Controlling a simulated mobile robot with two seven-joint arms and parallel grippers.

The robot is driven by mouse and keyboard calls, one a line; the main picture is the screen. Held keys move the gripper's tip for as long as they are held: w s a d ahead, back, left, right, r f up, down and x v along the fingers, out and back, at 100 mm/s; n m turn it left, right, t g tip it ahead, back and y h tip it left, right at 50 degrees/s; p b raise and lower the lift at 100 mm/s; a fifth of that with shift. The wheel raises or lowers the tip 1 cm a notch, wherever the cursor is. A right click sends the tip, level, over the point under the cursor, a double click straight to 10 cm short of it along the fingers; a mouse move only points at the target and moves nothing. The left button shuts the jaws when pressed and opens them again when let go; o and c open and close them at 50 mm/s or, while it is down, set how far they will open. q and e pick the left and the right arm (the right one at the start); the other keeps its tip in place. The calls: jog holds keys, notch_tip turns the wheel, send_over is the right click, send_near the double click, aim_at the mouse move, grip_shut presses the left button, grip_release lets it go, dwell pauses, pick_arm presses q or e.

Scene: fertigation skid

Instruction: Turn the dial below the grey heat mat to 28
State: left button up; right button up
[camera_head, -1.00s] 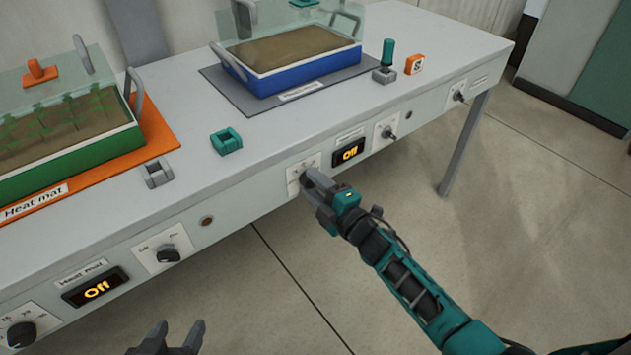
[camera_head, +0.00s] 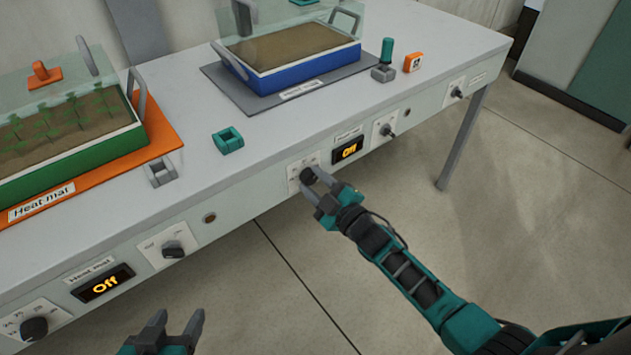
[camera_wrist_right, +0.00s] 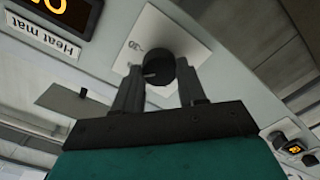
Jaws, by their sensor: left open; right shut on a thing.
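The grey heat mat (camera_head: 226,92) lies on the bench under a blue tray (camera_head: 300,70) with a clear cover. Below it, on the bench's front face, a dark round dial (camera_head: 307,175) sits on a white plate, left of a display (camera_head: 347,150) reading Off. My right gripper (camera_head: 313,180) is shut on this dial. In the right wrist view the dial (camera_wrist_right: 158,68) is between the fingertips of that gripper (camera_wrist_right: 160,82); its scale numbers are mostly hidden or unreadable. My left gripper (camera_head: 178,320) is open and empty, low in the head view, clear of the bench.
An orange mat (camera_head: 165,140) carries a green tray (camera_head: 75,160) at left. Its dial (camera_head: 34,328), Off display (camera_head: 103,284) and another knob (camera_head: 173,250) are on the front face. Another knob (camera_head: 387,131) is right of the grey mat's display. Open floor lies in front.

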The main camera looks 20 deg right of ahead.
dwell(0.3)
jog(key=o, duration=1.1)
jog(key=shift+c, duration=0.2)
pick_arm(q)
jog(key=shift+d, duration=0.1)
pick_arm(e)
jog(key=shift+s, duration=0.1)
pick_arm(q)
jog(key=shift+s+a+r+p, duration=0.2)
jog(key=shift+s+a+p, duration=0.3)
jog(key=shift+p, duration=0.55)
pick_arm(e)
jog(key=v, duration=1.2)
jog(key=shift+s, duration=0.3)
pick_arm(q)
jog(key=shift+w+r, duration=0.15)
jog(key=shift+w, duration=0.1)
pick_arm(e)
jog(key=shift+d+r, duration=0.1)
jog(key=shift+d, duration=0.05)
